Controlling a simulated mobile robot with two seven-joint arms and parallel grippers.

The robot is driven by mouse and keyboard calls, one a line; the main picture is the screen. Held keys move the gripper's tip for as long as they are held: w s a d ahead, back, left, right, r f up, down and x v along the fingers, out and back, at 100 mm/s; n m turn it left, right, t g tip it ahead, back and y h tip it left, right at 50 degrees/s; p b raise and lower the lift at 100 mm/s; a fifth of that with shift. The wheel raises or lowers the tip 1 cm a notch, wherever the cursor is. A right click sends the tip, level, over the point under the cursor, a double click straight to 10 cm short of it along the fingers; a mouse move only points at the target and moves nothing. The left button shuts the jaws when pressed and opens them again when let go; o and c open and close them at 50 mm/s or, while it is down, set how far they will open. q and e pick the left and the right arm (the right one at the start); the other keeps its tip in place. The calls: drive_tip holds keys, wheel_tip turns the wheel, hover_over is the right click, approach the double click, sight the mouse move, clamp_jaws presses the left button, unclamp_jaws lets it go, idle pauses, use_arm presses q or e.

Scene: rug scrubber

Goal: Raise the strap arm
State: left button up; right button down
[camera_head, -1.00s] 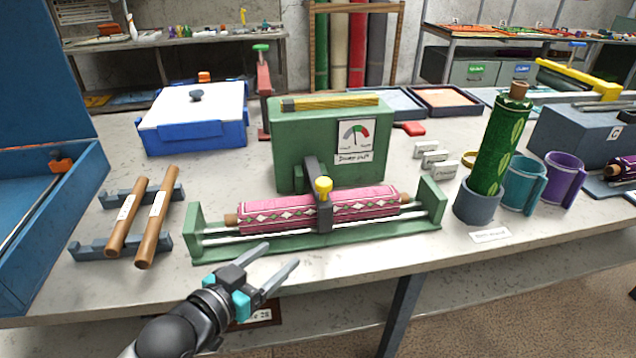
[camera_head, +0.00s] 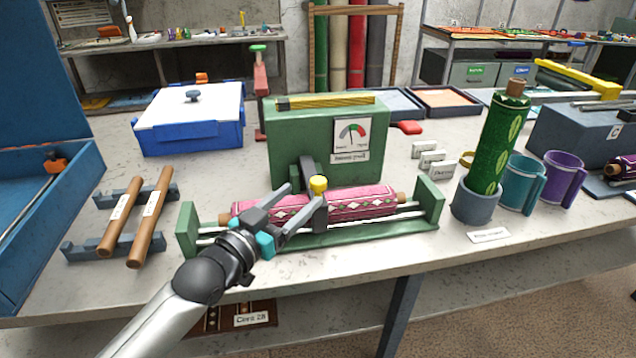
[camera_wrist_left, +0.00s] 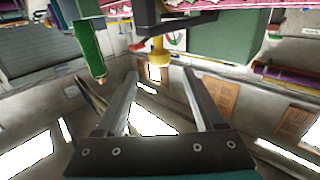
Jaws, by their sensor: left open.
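The dark grey strap arm (camera_head: 307,170) extends from the green machine (camera_head: 285,140) forward over the pink patterned rug roll (camera_head: 362,201), with a yellow knob (camera_head: 318,184) at its end. The roll lies across rods in the green cradle (camera_head: 350,237). My left gripper (camera_head: 303,201) is open and empty at the front of the roll, with its fingertips close to the knob. In the left wrist view the knob (camera_wrist_left: 159,52) appears between and just beyond the fingertips (camera_wrist_left: 160,73); I cannot tell whether they touch. The gripper hides the cradle's left-middle part.
Two wooden rollers (camera_head: 150,215) rest on a grey rack at left. A blue box with white lid (camera_head: 190,105) stands behind them. A green roll (camera_head: 497,140) stands upright in a grey cup at right, beside teal and purple mugs (camera_head: 563,178).

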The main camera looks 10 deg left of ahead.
sight(313, 185)
use_arm(q)
drive_tip(key=b+x, duration=0.1)
drive_tip(key=x, duration=0.6)
drive_tip(key=shift+w+d, duration=0.1)
drive_tip(key=shift+w, duration=0.1)
clamp_jaws()
idle(0.5)
idle(0.8)
